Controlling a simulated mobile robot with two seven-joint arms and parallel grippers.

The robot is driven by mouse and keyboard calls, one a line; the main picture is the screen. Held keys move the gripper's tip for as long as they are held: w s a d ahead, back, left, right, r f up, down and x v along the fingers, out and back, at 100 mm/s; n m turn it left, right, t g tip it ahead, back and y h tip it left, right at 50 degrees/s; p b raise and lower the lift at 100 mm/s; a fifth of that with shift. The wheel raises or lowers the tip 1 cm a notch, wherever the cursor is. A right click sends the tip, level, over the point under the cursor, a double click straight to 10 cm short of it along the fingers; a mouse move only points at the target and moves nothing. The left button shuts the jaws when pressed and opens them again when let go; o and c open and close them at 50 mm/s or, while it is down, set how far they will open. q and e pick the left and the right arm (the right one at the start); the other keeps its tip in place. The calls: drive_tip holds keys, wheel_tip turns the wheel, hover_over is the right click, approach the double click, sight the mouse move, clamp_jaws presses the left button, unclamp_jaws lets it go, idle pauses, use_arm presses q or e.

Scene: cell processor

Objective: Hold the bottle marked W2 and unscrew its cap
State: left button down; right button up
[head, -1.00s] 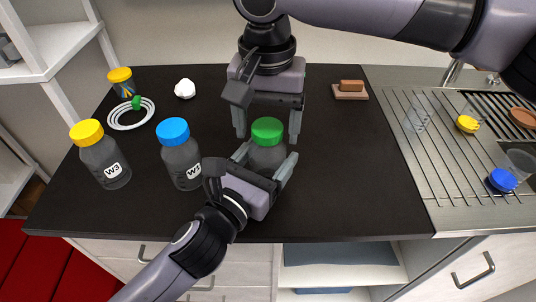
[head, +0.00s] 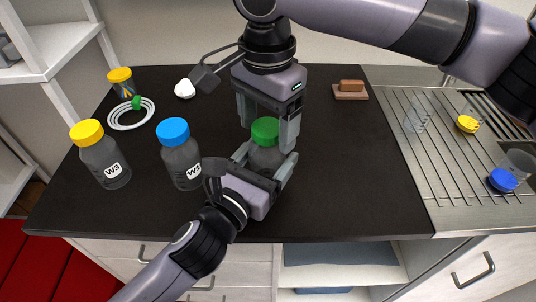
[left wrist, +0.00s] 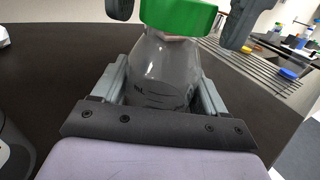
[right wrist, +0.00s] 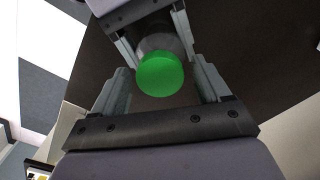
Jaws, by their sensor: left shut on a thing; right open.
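A grey bottle with a green cap stands upright on the dark counter; its body (head: 264,158) is between the fingers of my left gripper (head: 267,163), which is shut on it. Its label is hidden, so I cannot read W2. The body also fills the left wrist view (left wrist: 162,72). The green cap (head: 266,130) shows in the right wrist view (right wrist: 160,74) too. My right gripper (head: 266,130) is above the bottle, pointing down and open, its fingers on either side of the cap with gaps showing in the right wrist view.
A blue-capped bottle (head: 181,160) stands close on the left, with a yellow-capped bottle marked W3 (head: 107,163) beyond it. A white ring rack (head: 125,124), a small yellow-lidded jar (head: 122,83) and a brown block (head: 351,87) lie farther back.

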drive_tip(key=m, duration=0.4)
drive_tip(key=c, duration=1.2)
drive_tip(key=n, duration=0.4)
drive_tip(key=shift+c, duration=0.3)
drive_tip(key=shift+n, duration=1.1)
drive_tip(key=n, duration=0.2)
drive_tip(key=shift+n, duration=0.4)
drive_tip(key=n, duration=0.3)
drive_tip(key=shift+n, duration=0.3)
